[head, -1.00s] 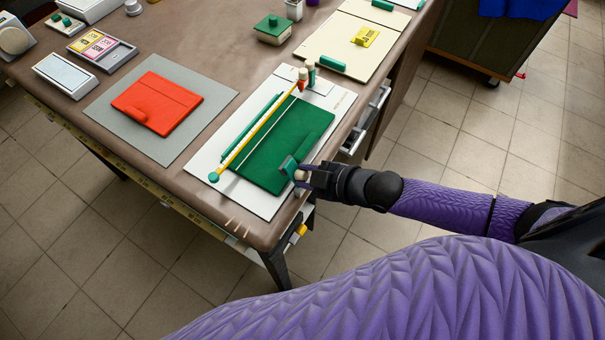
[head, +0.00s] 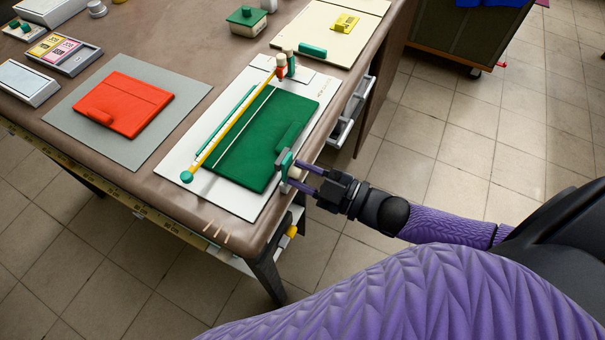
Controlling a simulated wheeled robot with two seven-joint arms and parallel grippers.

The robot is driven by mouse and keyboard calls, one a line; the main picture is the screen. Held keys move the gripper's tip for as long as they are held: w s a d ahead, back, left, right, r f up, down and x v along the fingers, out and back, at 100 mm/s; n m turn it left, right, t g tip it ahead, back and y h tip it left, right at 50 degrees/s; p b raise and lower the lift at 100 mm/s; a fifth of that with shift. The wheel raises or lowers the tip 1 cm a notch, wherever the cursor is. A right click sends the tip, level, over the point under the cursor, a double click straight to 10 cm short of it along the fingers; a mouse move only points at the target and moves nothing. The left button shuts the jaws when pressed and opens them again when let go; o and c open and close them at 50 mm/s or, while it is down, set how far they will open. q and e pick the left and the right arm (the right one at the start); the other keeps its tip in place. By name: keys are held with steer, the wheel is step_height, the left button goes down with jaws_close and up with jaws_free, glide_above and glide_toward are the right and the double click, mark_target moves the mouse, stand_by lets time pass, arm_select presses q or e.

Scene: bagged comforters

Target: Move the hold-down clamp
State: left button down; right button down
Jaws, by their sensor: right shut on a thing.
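A small green and grey clamp piece (head: 284,166) with a pale knob is at the near right edge of the table. I take it to be the hold-down clamp. My right gripper (head: 299,176) reaches in from the right and is shut on its knob. The piece stands out at the right side of a green bagged pad (head: 249,146); whether it touches the pad or board is unclear. The pad lies on a white board (head: 240,203). A yellow bar (head: 231,122) with a green end knob lies along the pad's left side. My left gripper is not in view.
A red pad (head: 128,101) lies on a grey mat (head: 80,138) to the left. A cream board (head: 310,30) with a yellow tag lies at the back. An open drawer (head: 350,112) juts out at the table's right side.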

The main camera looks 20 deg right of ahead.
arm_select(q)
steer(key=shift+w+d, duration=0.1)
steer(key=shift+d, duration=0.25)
arm_select(e)
steer(key=shift+c, duration=2)
jaws_free()
arm_select(q)
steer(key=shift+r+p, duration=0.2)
steer(key=shift+p, duration=0.1)
arm_select(e)
steer(key=v, duration=1)
